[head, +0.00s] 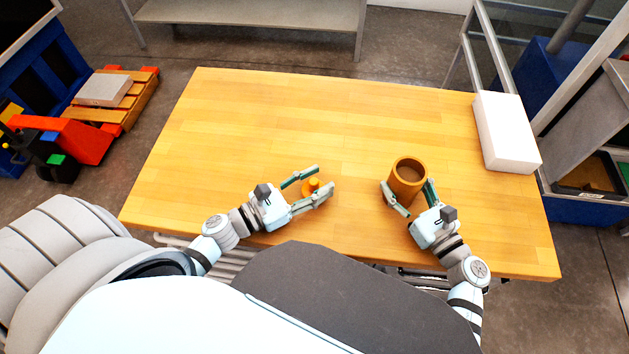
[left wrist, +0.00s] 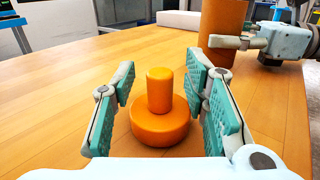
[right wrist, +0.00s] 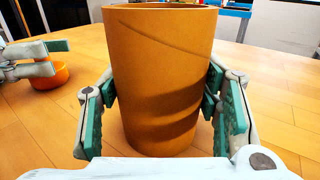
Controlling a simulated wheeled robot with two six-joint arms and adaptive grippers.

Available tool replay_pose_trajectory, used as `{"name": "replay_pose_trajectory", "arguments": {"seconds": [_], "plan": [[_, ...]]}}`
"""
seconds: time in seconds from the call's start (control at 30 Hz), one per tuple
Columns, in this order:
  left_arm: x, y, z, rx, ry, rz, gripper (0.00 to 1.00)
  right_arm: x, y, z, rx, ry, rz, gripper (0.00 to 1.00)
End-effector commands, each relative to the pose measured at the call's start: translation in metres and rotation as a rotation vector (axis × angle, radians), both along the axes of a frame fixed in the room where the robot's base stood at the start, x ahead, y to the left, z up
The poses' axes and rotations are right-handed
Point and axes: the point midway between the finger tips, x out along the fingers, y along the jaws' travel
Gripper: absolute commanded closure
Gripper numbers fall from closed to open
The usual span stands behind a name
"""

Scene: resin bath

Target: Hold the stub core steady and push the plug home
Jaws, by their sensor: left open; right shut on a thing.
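The stub core (head: 408,182) is a brown-orange hollow cylinder standing upright on the table. My right gripper (head: 411,196) is shut on its sides; the core fills the right wrist view (right wrist: 160,80). The plug (left wrist: 160,120) is an orange disc with a narrower round knob on top. It sits on the table between the fingers of my left gripper (left wrist: 160,110), which is open with a gap on both sides of the knob. The plug also shows in the head view (head: 312,187), partly hidden by a finger. The plug is apart from the core, to its left.
The wooden table (head: 270,120) is mostly bare, with free room behind both grippers. A white block (head: 506,132) lies at its right edge. A metal shelf (head: 250,14) stands beyond the far edge, and a pallet (head: 118,98) lies on the floor at left.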

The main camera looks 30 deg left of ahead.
Motion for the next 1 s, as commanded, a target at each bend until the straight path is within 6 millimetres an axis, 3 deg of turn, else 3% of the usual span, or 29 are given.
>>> {"name": "replay_pose_trajectory", "arguments": {"seconds": [0.1, 0.37, 0.67, 1.0], "plan": [[0.0, 0.0, 0.0, 0.0, 0.0, 0.0, 0.59, 0.0, 0.0, 0.0, 0.0, 0.0, 0.0, 0.6], [0.0, 0.0, 0.0, 0.0, 0.0, 0.0, 1.0, 0.0, 0.0, 0.0, 0.001, -0.001, 0.0, 0.6], [-0.006, -0.001, 0.0, 0.0, 0.001, 0.0, 1.0, 0.0, 0.0, 0.0, 0.001, -0.001, 0.0, 0.6], [-0.041, -0.011, 0.0, 0.0, 0.001, 0.0, 1.0, 0.0, 0.0, 0.0, 0.001, -0.001, 0.0, 0.6]]}}
